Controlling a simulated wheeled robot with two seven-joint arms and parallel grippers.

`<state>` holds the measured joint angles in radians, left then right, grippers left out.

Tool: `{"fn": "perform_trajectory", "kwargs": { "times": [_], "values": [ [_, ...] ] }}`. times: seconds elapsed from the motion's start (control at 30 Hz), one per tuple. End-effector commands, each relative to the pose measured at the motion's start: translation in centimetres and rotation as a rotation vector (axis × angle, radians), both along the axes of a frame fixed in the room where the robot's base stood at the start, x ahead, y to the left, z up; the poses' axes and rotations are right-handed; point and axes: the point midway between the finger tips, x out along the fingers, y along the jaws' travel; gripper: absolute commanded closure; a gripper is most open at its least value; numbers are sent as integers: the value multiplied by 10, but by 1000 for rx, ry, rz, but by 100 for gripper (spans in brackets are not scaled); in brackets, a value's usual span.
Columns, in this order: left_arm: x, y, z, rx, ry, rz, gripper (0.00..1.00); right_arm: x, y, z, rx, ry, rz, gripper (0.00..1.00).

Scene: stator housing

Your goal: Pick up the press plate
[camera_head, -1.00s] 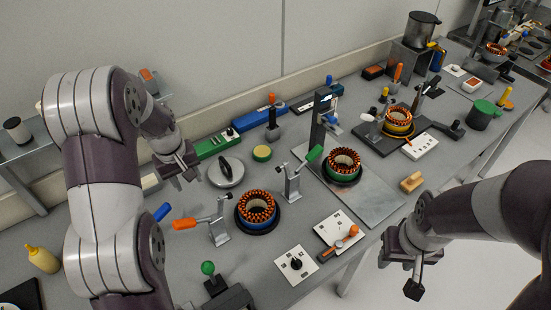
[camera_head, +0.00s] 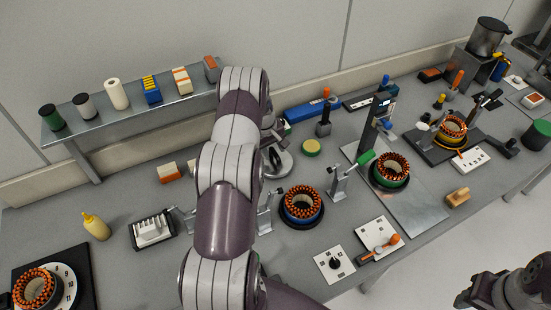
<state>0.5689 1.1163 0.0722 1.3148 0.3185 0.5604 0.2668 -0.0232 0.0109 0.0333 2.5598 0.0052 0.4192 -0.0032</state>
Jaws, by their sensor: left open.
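The press plate looks to be the round grey disc (camera_head: 285,166) with a dark handle on top, lying on the bench left of the yellow-green round pad. My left arm hides its left part. My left gripper (camera_head: 271,138) is over or just behind the disc, mostly hidden by my own arm. It is open, and I see nothing held in it. Whether its fingers touch the handle cannot be told. My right gripper (camera_head: 470,297) hangs low at the bottom right, over the floor in front of the bench, and its jaws are unclear.
Nearby are a stator on a blue ring (camera_head: 301,206), a metal clamp stand (camera_head: 339,187), a screwdriver in a holder (camera_head: 324,123) and a yellow-green pad (camera_head: 311,147). A press with a stator on a green ring (camera_head: 389,170) stands further right. A shelf (camera_head: 130,117) stands at the back left.

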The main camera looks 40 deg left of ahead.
Motion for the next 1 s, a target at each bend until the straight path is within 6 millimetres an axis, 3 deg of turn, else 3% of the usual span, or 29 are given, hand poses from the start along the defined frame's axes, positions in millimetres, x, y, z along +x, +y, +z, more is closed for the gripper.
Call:
{"fn": "perform_trajectory", "kwargs": {
  "times": [0.1, 0.27, 0.7, 0.97, 1.0],
  "values": [
    [0, 0, 0, 0, 0, -1, 53, 0, 0, -1, 0, 0, 0, 57],
    [0, 0, 0, 0, 0, -1, 100, 0, 0, -1, 0, 0, 0, 57],
    [1, 0, 4, 1, -3, -2, 100, 0, 0, -4, 0, 0, 0, 57],
    [2, 0, 40, 1, -5, -3, 100, 0, 0, -25, 0, 0, 0, 57],
    [4, -11, 45, 0, -3, -6, 100, 0, 0, -26, 0, 0, 0, 57]
  ]
}}
